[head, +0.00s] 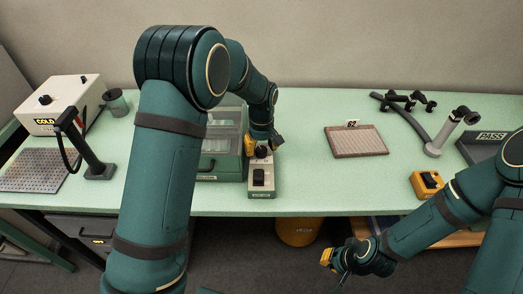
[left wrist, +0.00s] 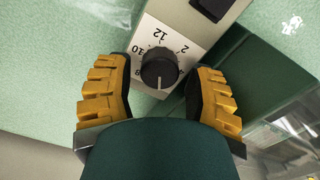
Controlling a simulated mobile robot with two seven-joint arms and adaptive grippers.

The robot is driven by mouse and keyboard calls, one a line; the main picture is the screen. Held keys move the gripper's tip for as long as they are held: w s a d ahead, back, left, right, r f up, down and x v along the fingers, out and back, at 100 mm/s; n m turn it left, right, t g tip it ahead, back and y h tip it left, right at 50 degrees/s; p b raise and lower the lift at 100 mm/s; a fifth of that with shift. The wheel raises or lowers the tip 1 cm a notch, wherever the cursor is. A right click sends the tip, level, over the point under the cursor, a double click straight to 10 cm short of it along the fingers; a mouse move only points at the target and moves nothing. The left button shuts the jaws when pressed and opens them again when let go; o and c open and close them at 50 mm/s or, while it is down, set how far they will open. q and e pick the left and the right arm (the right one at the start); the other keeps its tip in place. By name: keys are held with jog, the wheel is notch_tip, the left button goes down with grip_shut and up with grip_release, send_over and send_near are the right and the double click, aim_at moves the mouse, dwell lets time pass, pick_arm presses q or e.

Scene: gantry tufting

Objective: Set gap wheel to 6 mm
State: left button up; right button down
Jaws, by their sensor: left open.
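The gap wheel is a black round knob (left wrist: 160,68) on a pale box (left wrist: 190,22), with a printed scale around it. In the left wrist view 12, 2, 10 and 8 are legible, and a pale mark shows on the knob's lower side, away from 12. The 6 cannot be made out. My left gripper (left wrist: 158,100) is open, its yellow-backed fingers on either side of the knob, apart from it. In the head view my left gripper (head: 263,143) is over the box's far end. My right gripper (head: 334,268) hangs in front of the table, apparently empty.
A green case with a clear lid (head: 222,168) stands close left of the box. A black switch (left wrist: 211,7) sits on the box's near part. A tufted sample (head: 357,141) lies right; a yellow button box (head: 427,184) is near the front edge. Table between is clear.

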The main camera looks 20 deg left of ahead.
aim_at(262, 150)
pick_arm(q)
notch_tip(262, 150, up, 10)
jog(key=shift+r, duration=0.25)
jog(key=shift+s+f, duration=0.1)
pick_arm(e)
jog(key=shift+s, duration=0.1)
dwell(0.4)
